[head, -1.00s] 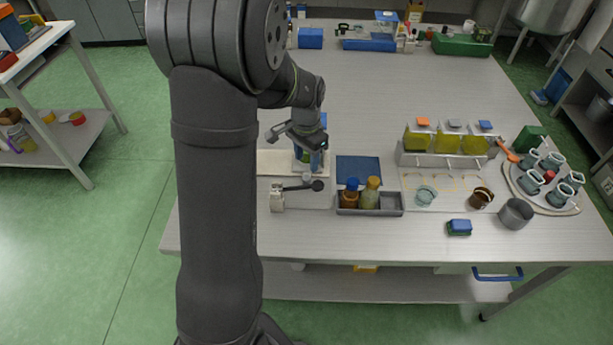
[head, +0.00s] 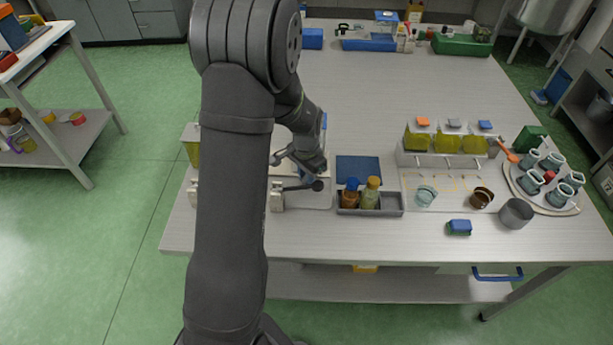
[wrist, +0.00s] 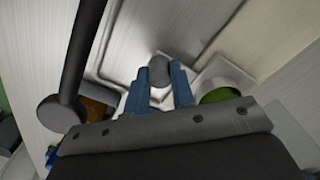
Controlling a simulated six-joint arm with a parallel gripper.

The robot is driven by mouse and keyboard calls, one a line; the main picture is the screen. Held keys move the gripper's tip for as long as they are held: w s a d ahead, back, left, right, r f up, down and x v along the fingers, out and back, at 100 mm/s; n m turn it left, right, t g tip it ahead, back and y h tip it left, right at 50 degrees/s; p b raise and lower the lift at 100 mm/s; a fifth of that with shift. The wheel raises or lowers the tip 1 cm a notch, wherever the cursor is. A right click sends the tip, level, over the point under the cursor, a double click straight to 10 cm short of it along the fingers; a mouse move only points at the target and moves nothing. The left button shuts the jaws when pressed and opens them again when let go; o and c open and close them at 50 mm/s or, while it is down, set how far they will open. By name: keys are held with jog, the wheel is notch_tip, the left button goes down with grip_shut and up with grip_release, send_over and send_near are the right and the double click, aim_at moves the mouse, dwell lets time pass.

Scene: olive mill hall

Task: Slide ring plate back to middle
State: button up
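My gripper (head: 306,178) is low over the left part of the table, partly behind my arm in the head view. In the wrist view its blue fingers (wrist: 160,88) stand apart, pointing at a grey rounded knob (wrist: 160,67). The knob sits in line with the gap between the fingertips; contact cannot be made out. A pale plate, which I take for the ring plate (wrist: 128,62), lies around the knob. A round white holder with green inside (wrist: 216,92) is right of the fingers. The ring itself is not clear.
A dark lever with a round end (head: 318,185) reaches from a white post (head: 277,197) close to my gripper; it also crosses the left of the wrist view (wrist: 72,85). A grey tray with bottles (head: 390,203) and a blue mat (head: 358,170) are to the right.

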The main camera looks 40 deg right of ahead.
grip_shut()
jog(key=w+a, duration=0.8)
jog(key=shift+w+a, duration=0.25)
jog(key=o, duration=0.7)
grip_release()
jog(key=shift+r, duration=0.1)
notch_tip(320, 180, up, 17)
jog(key=shift+r, duration=0.15)
